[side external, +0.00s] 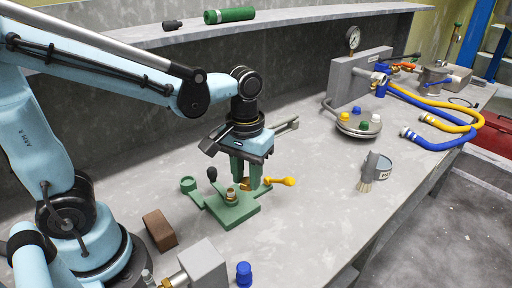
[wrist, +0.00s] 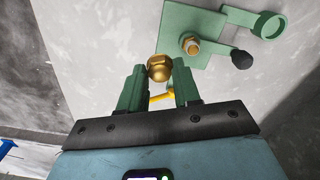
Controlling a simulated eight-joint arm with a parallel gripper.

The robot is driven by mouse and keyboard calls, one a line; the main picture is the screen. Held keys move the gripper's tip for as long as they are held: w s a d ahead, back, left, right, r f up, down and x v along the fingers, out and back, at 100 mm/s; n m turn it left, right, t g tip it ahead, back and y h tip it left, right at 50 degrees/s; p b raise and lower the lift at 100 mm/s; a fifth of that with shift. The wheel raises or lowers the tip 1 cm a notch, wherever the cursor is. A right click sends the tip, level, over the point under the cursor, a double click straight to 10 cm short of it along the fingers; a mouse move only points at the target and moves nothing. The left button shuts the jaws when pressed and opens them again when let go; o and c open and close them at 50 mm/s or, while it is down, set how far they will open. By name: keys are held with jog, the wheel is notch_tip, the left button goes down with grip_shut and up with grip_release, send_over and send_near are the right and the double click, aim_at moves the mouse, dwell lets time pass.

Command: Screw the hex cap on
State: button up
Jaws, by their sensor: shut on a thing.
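The brass hex cap (wrist: 159,68) has a domed top and sits between the tips of my gripper (wrist: 159,80) in the wrist view. My gripper (side external: 246,178) is shut on it, low over the green fixture (side external: 241,212). The fixture (wrist: 185,20) carries a brass threaded fitting with a hex base (wrist: 190,45), just beyond the cap in the wrist view. This fitting (side external: 231,197) also shows in the side view, left of my fingers. The cap is apart from the fitting in the wrist view; its height above the plate is unclear.
A yellow-ended lever (side external: 283,181) sticks out right of the fixture, and a black knob (side external: 212,174) stands at its left. A brown block (side external: 160,230), a brush (side external: 375,170) and a round tray (side external: 358,125) with coloured caps stand around. Clear bench lies front right.

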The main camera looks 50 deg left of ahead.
aim_at(231, 189)
jog(key=shift+n, duration=0.9)
jog(key=a, duration=0.1)
jog(key=s+a+r, duration=0.1)
jog(key=a, duration=0.1)
jog(key=a+r, duration=0.1)
jog(key=shift+s+a+r, duration=0.1)
jog(key=shift+s+a, duration=0.05)
jog(key=shift+a, duration=0.15)
jog(key=shift+f, duration=2.3)
jog(key=shift+f, duration=0.1)
jog(key=shift+f, duration=0.7)
jog(key=shift+f, duration=0.35)
